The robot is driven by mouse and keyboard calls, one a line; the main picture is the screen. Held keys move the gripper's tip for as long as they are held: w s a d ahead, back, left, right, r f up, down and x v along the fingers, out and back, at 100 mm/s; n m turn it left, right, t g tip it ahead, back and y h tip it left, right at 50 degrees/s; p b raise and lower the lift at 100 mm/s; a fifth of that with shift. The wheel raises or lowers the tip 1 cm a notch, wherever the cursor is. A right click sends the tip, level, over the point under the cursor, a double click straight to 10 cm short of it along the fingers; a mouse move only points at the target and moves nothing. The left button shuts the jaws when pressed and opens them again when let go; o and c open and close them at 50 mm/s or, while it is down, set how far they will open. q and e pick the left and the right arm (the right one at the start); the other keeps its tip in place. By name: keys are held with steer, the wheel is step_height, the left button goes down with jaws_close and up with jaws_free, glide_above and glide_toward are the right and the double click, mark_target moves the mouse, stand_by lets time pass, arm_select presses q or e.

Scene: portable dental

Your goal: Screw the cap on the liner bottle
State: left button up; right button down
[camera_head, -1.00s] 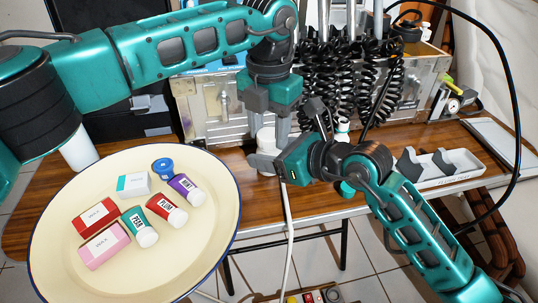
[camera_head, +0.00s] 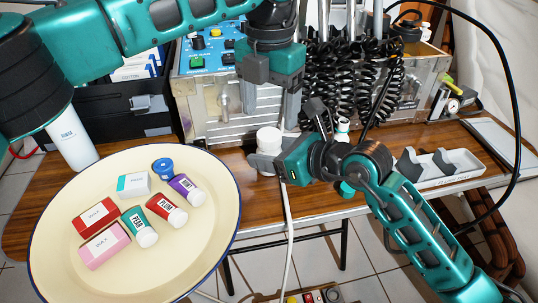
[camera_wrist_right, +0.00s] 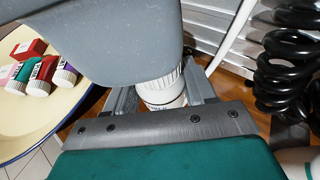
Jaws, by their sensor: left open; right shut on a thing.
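A small white bottle (camera_head: 266,162) stands upright at the table's front edge, between the fingers of my right gripper (camera_head: 264,163), which is shut on it. A white cap (camera_head: 268,136) sits on its top. In the right wrist view, the cap's ribbed rim (camera_wrist_right: 162,82) shows above the bottle's printed body (camera_wrist_right: 168,102). Whether the cap is fully tight cannot be told. My left gripper (camera_head: 272,116) is open and empty, pointing down just above the cap. A large grey part, likely of my left gripper, hides the cap's top in the right wrist view.
A round cream tray (camera_head: 60,255) with small tubes and boxes lies to the left. A white bottle (camera_head: 70,142) stands behind it. Black coiled hoses (camera_head: 325,85) hang before the metal case (camera_head: 215,105) behind. A grey holder (camera_head: 440,168) is at right.

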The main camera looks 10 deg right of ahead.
arm_select(q)
step_height(320, 180, up, 7)
stand_by(0.3)
steer(key=shift+r, duration=0.1)
arm_select(e)
steer(key=shift+c, duration=1.4)
jaws_free()
arm_select(q)
step_height(320, 180, up, 2)
steer(key=shift+r+p, duration=0.1)
steer(key=shift+p, duration=1)
arm_select(e)
steer(key=v, duration=1.3)
steer(key=shift+r, duration=0.1)
